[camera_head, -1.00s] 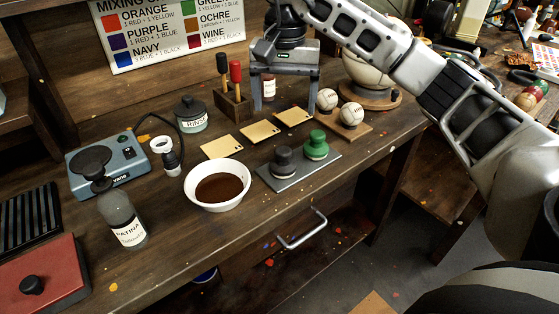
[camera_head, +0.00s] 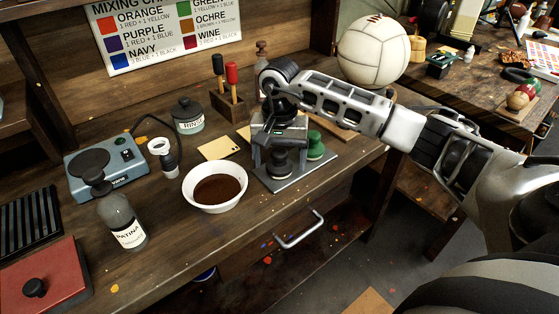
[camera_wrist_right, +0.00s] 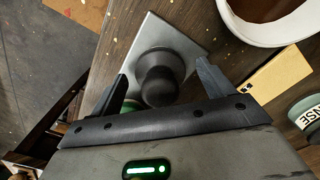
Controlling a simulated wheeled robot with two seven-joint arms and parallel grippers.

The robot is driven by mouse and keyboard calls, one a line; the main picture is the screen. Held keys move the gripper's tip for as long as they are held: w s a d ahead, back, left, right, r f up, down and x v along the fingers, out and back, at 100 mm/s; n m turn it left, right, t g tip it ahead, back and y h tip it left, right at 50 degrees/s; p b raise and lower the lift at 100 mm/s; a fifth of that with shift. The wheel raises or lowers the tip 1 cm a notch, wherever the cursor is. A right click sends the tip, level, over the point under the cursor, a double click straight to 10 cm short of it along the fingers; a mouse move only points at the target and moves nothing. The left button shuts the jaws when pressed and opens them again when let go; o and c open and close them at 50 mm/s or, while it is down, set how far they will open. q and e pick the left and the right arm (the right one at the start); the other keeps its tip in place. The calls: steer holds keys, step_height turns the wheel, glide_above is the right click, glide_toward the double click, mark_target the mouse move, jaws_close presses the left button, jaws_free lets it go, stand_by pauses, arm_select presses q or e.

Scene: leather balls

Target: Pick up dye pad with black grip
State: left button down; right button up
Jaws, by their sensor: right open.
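The dye pad with the black grip (camera_head: 278,162) stands upright on a grey plate (camera_head: 290,184), near its left end. In the right wrist view the black grip (camera_wrist_right: 159,86) shows between the fingers. My right gripper (camera_head: 277,158) is open over it, one finger on either side, and I cannot tell whether they touch it. The dye pad with the green grip (camera_head: 315,147) stands beside it on the same plate, partly hidden behind my gripper. My left gripper is not in view.
A white bowl of brown liquid (camera_head: 216,188) stands just left of the plate. A tan card (camera_head: 220,147) lies behind the bowl. A PATINA bottle (camera_head: 123,222) and a grey-blue device (camera_head: 107,172) stand further left. The table front is clear.

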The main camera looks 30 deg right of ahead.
mark_target(279, 151)
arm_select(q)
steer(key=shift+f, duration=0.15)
arm_select(e)
steer(key=shift+f, duration=0.25)
steer(key=c, duration=1.1)
steer(key=shift+o, duration=0.2)
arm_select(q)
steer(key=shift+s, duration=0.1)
arm_select(e)
steer(key=shift+r, duration=0.15)
steer(key=shift+r, duration=0.25)
step_height(279, 151, up, 3)
steer(key=shift+f+b, duration=0.15)
steer(key=shift+b, duration=0.55)
arm_select(q)
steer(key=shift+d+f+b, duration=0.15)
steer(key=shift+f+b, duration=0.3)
steer(key=shift+b, duration=0.15)
arm_select(e)
steer(key=s+a+r, duration=0.7)
steer(key=s+r, duration=0.2)
steer(key=s, duration=0.2)
steer(key=shift+s+a+r, duration=0.3)
steer(key=shift+a, duration=0.1)
